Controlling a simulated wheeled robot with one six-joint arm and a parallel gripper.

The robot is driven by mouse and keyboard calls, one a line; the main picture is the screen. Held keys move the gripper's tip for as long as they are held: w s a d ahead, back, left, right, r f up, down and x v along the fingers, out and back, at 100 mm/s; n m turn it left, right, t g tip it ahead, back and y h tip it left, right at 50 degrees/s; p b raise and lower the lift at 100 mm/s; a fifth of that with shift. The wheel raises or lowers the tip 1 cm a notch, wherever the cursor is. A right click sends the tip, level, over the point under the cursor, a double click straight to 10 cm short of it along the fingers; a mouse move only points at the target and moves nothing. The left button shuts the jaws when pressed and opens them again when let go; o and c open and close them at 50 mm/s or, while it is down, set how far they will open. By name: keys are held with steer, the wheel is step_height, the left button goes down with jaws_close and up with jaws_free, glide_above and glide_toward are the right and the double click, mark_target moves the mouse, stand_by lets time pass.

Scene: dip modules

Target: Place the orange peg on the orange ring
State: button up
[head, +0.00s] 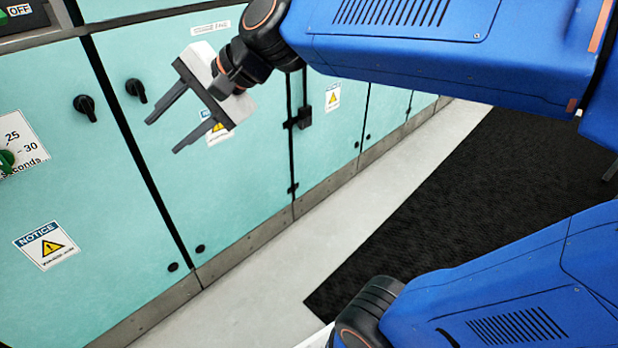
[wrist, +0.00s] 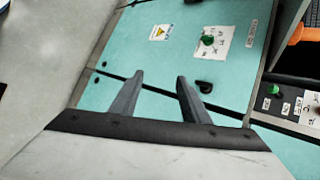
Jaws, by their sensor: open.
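My gripper (head: 165,134) is open and empty in the head view, held in the air in front of the teal cabinets with its two dark fingers pointing down and left. The wrist view shows the same two fingers (wrist: 160,80) spread apart with nothing between them. I see no orange peg and no orange ring that I can make out. An orange object (wrist: 306,34) shows at the right edge of the wrist view; it is cut off and I cannot tell what it is.
Teal cabinets (head: 237,190) with black knobs and notice labels run along the left. A green dial (head: 7,160) is at the left edge. A control panel (wrist: 290,105) is at the right of the wrist view. A black mat (head: 480,190) lies on the pale floor (head: 270,300).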

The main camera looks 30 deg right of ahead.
steer(key=s+d+f+n+h, duration=0.4)
steer(key=s+d+f, duration=0.3)
steer(key=d+f, duration=0.2)
steer(key=s+d+f+n+g+h, duration=0.1)
steer(key=s+d+f+n+h, duration=0.3)
steer(key=d, duration=0.9)
steer(key=s+f+n, duration=0.1)
steer(key=s+f, duration=0.2)
steer(key=f, duration=0.2)
steer(key=shift+d+f+h, duration=0.15)
steer(key=shift+d+h, duration=0.05)
steer(key=shift+h, duration=0.1)
